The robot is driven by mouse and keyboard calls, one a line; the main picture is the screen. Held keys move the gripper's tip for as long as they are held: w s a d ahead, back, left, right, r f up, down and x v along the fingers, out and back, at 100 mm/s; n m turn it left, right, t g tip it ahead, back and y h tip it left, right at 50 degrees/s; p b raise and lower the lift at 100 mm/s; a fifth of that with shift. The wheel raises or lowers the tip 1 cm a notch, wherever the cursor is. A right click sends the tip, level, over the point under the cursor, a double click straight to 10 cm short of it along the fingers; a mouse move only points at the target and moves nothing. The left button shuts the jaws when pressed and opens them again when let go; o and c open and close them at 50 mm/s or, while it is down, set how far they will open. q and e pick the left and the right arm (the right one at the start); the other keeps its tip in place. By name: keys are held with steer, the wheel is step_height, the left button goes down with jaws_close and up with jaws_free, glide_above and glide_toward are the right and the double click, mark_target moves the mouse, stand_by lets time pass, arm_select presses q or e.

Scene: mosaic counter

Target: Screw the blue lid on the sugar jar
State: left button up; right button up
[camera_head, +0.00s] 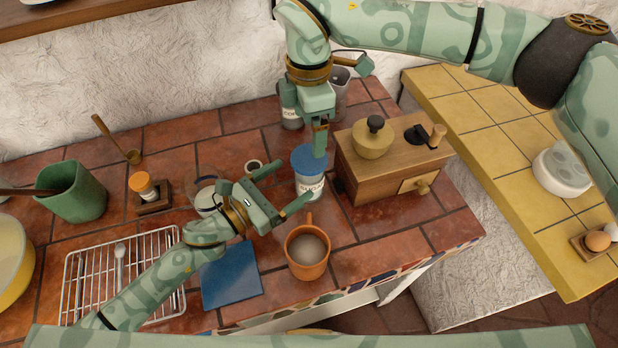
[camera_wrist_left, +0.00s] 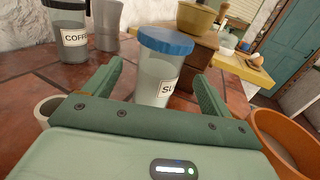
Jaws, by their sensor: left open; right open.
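The sugar jar (camera_head: 309,186) stands upright on the tiled counter, left of the coffee grinder. The blue lid (camera_head: 309,159) sits on top of the jar; I cannot tell how tightly. My left gripper (camera_head: 290,187) is open, low on the jar's left side, with its fingers pointing toward the jar. In the left wrist view the jar (camera_wrist_left: 155,80) with its blue lid (camera_wrist_left: 166,40) shows between the open fingers (camera_wrist_left: 158,85). My right gripper (camera_head: 320,150) comes down from above, open, with its fingertips at the lid; contact is unclear.
A wooden coffee grinder (camera_head: 385,170) stands close right of the jar. An orange mug (camera_head: 307,262) is in front, and a blue board (camera_head: 231,275) lies left of it. A coffee jar (camera_head: 290,110) stands behind. A wire rack (camera_head: 90,275) is at left.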

mark_target(298, 176)
arm_select(q)
steer(key=x, duration=0.4)
steer(key=shift+w+d, duration=0.2)
steer(key=shift+d, duration=0.2)
